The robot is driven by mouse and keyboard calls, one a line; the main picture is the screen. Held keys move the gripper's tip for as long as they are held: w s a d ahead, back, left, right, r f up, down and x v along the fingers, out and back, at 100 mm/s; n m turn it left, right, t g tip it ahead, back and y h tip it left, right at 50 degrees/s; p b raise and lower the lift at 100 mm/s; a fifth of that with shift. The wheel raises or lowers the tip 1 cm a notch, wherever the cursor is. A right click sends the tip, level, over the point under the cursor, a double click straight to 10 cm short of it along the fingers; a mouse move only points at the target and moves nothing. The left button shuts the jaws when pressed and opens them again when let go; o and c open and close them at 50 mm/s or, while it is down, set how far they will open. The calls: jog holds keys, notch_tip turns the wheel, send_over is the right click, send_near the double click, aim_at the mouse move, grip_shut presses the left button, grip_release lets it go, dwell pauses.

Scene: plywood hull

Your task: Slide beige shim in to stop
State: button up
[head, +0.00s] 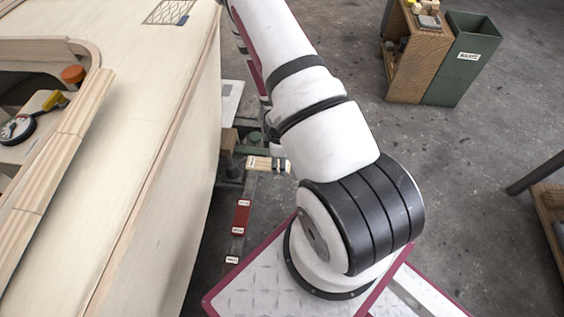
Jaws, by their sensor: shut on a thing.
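A pale beige piece with a white label (262,163) lies low beside the hull, partly covered by my arm at its right end. It has dark bands near that end. I cannot tell for sure that it is the beige shim, or whether it touches a stop. My arm reaches up and away along the hull's right side. My gripper is hidden behind the arm's links, so its fingers and anything in them do not show.
The plywood hull (165,150) fills the left. A red labelled piece (241,216) lies in the gap beside it. A brown block (228,141) stands near the hull. A wooden cabinet (415,60) and green bin (462,65) stand at upper right. The floor at right is mostly clear.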

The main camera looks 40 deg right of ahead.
aim_at(240, 149)
jog(key=w+d+f+p, duration=0.2)
jog(key=w+p, duration=0.1)
jog(key=w, duration=0.5)
jog(key=shift+w+d+f, duration=0.35)
jog(key=shift+w+f, duration=0.05)
dwell(1.1)
jog(key=shift+w, duration=0.1)
jog(key=shift+w+a+b, duration=0.5)
jog(key=shift+w+a, duration=0.6)
jog(key=shift+w, duration=0.25)
jog(key=shift+w+a+b, duration=0.5)
jog(key=shift+w+a, duration=0.55)
jog(key=shift+w, duration=0.35)
jog(key=shift+w+a+b, duration=0.5)
jog(key=shift+w+a, duration=0.6)
jog(key=shift+w, duration=0.25)
